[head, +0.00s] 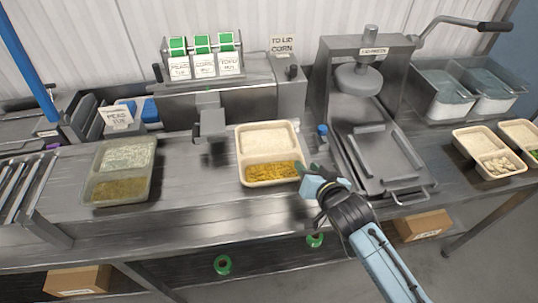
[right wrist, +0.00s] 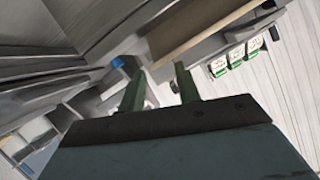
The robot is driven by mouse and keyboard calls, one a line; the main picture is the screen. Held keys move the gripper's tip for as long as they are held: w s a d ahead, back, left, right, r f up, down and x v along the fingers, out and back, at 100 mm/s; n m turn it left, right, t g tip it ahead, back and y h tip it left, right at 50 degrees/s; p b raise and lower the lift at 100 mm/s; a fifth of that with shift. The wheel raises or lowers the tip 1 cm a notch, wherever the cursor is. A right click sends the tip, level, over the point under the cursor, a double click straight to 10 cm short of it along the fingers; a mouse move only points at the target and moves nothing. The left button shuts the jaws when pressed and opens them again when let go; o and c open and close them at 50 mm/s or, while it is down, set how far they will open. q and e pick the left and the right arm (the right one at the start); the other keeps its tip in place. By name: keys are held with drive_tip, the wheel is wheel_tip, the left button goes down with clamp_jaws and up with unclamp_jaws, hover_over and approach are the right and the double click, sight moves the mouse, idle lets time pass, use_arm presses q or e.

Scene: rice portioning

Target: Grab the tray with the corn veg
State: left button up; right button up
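The tray with corn veg (head: 242,160) is a cream two-compartment tray on the steel counter, with white rice at the back and yellow corn in front. My right gripper (head: 308,172) is at the tray's right front side, very close to its rim. In the right wrist view its two green fingers (right wrist: 157,88) stand apart, with the tray's tan side (right wrist: 195,32) just beyond and partly between the tips. Whether they touch the tray cannot be told. My left gripper is not in view.
A lidded tray (head: 122,170) with rice and yellow food sits on the left. A sealing press (head: 372,150) stands right of the corn tray, with a small blue-capped bottle (head: 322,131) between. Other cream trays (head: 482,150) lie far right.

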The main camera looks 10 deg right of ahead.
sight(303, 159)
drive_tip(key=x, duration=0.4)
drive_tip(key=shift+w+d+r, duration=0.1)
drive_tip(key=shift+w+d, duration=0.05)
drive_tip(key=shift+r, duration=0.1)
clamp_jaws()
